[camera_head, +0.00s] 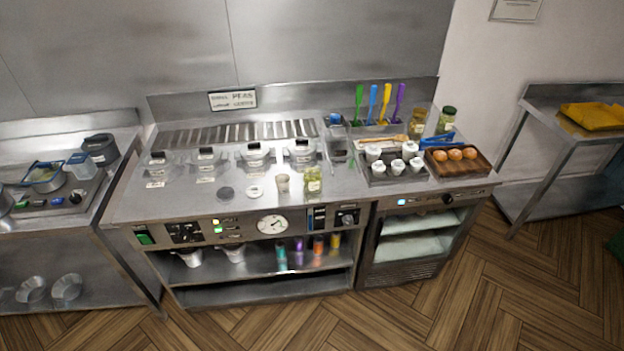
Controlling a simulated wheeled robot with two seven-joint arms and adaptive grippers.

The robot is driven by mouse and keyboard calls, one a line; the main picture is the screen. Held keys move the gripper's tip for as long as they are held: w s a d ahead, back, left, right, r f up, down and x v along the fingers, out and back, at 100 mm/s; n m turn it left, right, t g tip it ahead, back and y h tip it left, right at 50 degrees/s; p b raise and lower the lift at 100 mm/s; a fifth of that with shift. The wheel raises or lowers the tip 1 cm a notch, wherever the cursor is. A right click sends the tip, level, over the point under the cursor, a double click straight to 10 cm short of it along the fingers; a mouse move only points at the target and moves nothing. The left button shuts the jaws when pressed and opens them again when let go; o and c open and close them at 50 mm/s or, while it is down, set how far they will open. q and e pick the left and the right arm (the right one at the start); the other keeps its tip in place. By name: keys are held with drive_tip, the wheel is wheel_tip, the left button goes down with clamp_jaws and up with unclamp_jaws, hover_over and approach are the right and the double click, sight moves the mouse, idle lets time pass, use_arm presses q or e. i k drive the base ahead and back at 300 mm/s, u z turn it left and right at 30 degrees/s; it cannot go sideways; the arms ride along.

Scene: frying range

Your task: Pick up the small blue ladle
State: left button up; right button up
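Several coloured utensils stand upright in a row at the back right of the steel counter. Among them is a blue one (372,100), between a green one and a yellow one. Their lower ends are hard to make out, so I cannot tell whether the blue one is a ladle. Another small blue item (437,140) lies behind the wooden tray at the right; its shape is too small to tell. Neither of my grippers is in view.
The wooden tray (484,172) holds round orange-brown items; white cups (397,167) stand left of it. Jars (446,120) stand behind. Clear-lidded containers (254,153) line the counter's back. The counter's front left (150,205) is bare. Wooden floor lies in front.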

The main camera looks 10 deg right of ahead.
sight(373, 88)
drive_tip(key=k, duration=0.55)
drive_tip(key=z, duration=0.6)
drive_tip(key=i, duration=0.45)
drive_tip(key=z, duration=0.45)
drive_tip(key=i, duration=1.55)
drive_tip(key=u, duration=0.9)
